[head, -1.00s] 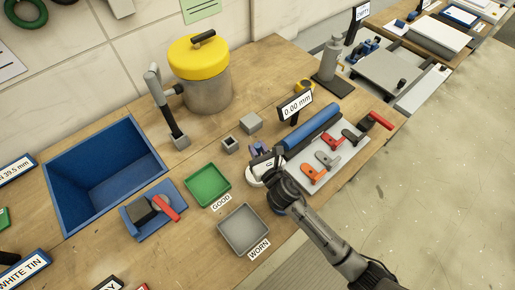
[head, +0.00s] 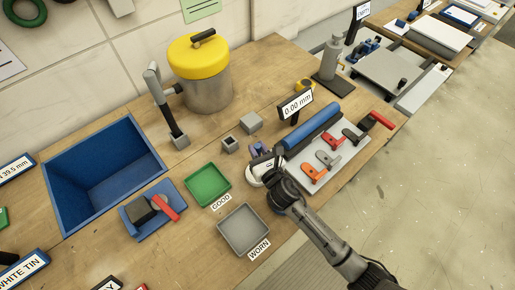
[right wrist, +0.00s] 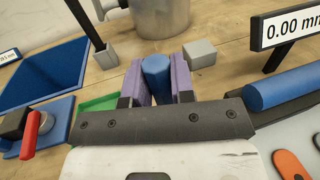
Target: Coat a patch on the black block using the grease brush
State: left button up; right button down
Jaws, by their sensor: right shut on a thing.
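My right gripper (head: 259,150) is over the bench, right of the green tray. In the right wrist view its purple fingers (right wrist: 157,70) are shut on an upright blue cylinder (right wrist: 156,82), which looks like a handle. Its lower end is hidden, so I cannot tell whether it is the grease brush, and no bristles show. A small black block (head: 139,212) sits in a blue fixture (head: 150,228) with a red lever, to the left and apart from my gripper. It also shows at the left of the right wrist view (right wrist: 14,124). My left gripper is not in view.
Two small grey blocks (head: 251,122) (head: 229,145), a 0.00 mm display (head: 296,104) and a blue roll (head: 313,128) are nearby. A deep blue bin (head: 105,175) stands left.

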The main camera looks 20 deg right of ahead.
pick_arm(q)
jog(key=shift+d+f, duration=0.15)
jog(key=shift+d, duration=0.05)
pick_arm(e)
jog(key=shift+f, duration=0.2)
pick_arm(q)
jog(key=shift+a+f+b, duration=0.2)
jog(key=shift+b, duration=0.15)
pick_arm(e)
jog(key=shift+f, duration=0.3)
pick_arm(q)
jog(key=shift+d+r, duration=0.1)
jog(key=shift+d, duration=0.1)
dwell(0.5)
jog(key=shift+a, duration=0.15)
pick_arm(e)
jog(key=shift+f, duration=0.1)
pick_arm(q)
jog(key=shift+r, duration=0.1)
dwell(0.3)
